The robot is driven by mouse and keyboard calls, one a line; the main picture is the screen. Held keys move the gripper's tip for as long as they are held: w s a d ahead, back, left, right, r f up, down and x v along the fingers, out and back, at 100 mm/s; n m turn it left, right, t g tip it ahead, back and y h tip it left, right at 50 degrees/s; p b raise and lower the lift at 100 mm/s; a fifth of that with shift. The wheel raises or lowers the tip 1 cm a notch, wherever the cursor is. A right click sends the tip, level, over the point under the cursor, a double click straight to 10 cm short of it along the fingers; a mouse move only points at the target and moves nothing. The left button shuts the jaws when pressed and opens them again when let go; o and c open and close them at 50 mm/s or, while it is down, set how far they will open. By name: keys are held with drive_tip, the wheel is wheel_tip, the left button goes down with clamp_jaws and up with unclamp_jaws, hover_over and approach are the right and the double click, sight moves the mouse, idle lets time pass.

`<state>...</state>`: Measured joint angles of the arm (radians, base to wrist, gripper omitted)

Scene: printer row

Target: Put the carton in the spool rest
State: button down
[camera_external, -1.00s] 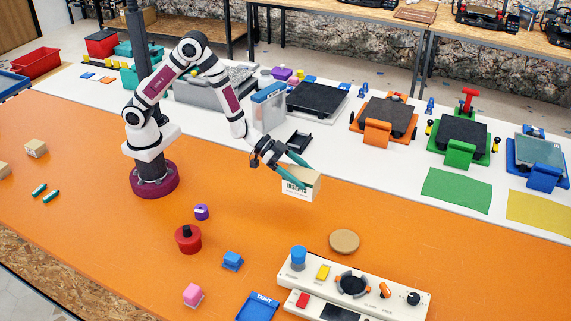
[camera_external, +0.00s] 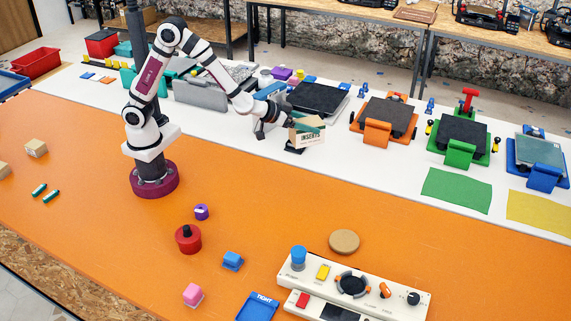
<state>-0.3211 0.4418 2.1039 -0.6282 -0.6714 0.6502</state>
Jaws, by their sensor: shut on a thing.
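The carton (camera_external: 308,136), a small tan and white box with "INSERTS" on its front, is held up over the white strip, slightly tilted. My gripper (camera_external: 299,121) is shut on it from the left and above, with teal fingers against its upper part. A small black holder (camera_external: 293,150), which looks like the spool rest, lies on the white strip just below and left of the carton. The carton and gripper hide most of it. I cannot tell whether the carton touches it.
A black-topped printer (camera_external: 318,98) stands close behind the carton. An orange printer (camera_external: 378,132) stands to the right, with green and blue ones beyond. A control panel (camera_external: 410,301) and small coloured parts lie on the orange table. The orange area before the carton is clear.

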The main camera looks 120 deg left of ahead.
drive_tip(key=s+a+n+g+y, duration=0.3)
drive_tip(key=s+a+n+g, duration=0.15)
drive_tip(key=s+a, duration=0.25)
drive_tip(key=s+a+f, duration=0.3)
drive_tip(key=a+f, duration=0.7)
drive_tip(key=f, duration=0.1)
drive_tip(key=shift+a, duration=0.25)
drive_tip(key=shift+f+t, duration=0.2)
drive_tip(key=shift+t, duration=0.05)
drive_tip(key=shift+f, duration=0.4)
